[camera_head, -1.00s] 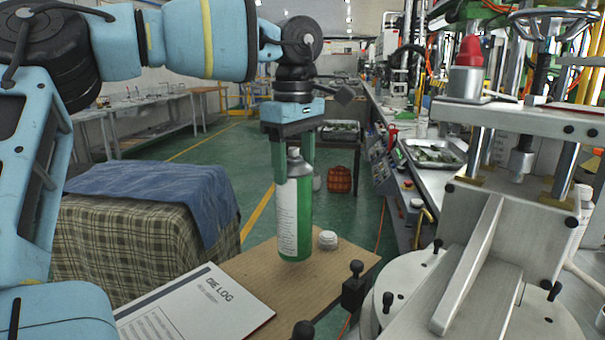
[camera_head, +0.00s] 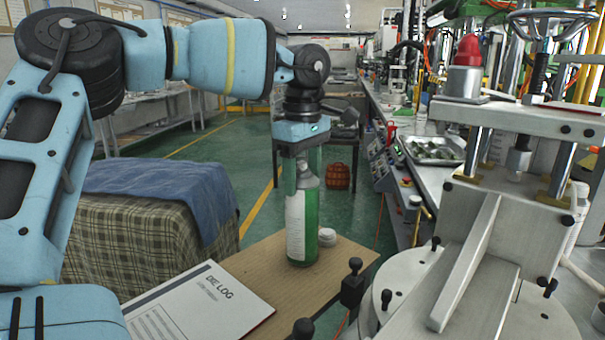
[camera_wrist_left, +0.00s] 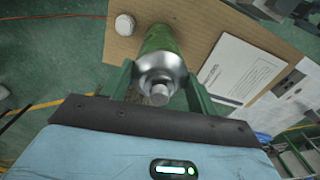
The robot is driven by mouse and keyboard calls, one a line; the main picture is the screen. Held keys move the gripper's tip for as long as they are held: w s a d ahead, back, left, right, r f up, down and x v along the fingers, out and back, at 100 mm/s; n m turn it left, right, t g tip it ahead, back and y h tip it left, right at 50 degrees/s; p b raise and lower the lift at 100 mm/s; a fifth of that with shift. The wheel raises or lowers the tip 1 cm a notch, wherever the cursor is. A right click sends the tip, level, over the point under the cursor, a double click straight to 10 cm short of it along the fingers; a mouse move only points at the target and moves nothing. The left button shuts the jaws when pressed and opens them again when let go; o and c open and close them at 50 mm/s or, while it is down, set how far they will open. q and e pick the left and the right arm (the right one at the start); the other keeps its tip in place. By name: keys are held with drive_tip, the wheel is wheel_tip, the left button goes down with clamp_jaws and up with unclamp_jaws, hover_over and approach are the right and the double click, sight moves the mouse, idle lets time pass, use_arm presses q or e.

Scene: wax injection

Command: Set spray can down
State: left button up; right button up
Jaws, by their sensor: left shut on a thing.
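The spray can (camera_head: 297,222) is green with a white label and a silver top. It is upright over the small wooden board (camera_head: 345,262), and its base looks at or very near the surface; I cannot tell if it touches. My left gripper (camera_head: 306,180) is shut on the can from above, with green fingers on both sides. The left wrist view shows the can's silver dome and nozzle (camera_wrist_left: 160,80) between the fingers. My right gripper is not in view.
A white round cap (camera_head: 327,237) sits on the board just right of the can. A DIE LOG clipboard (camera_head: 205,305) lies to the left. A cloth-covered table (camera_head: 130,235) stands farther left. A metal machine (camera_head: 480,270) is at the right.

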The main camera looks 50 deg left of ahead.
use_arm(q)
drive_tip(key=shift+f, duration=0.1)
drive_tip(key=o, duration=1.6)
wheel_tip(320, 180, up, 12)
drive_tip(key=shift+r+p, duration=0.1)
drive_tip(key=shift+p, duration=0.4)
drive_tip(key=shift+d, duration=0.1)
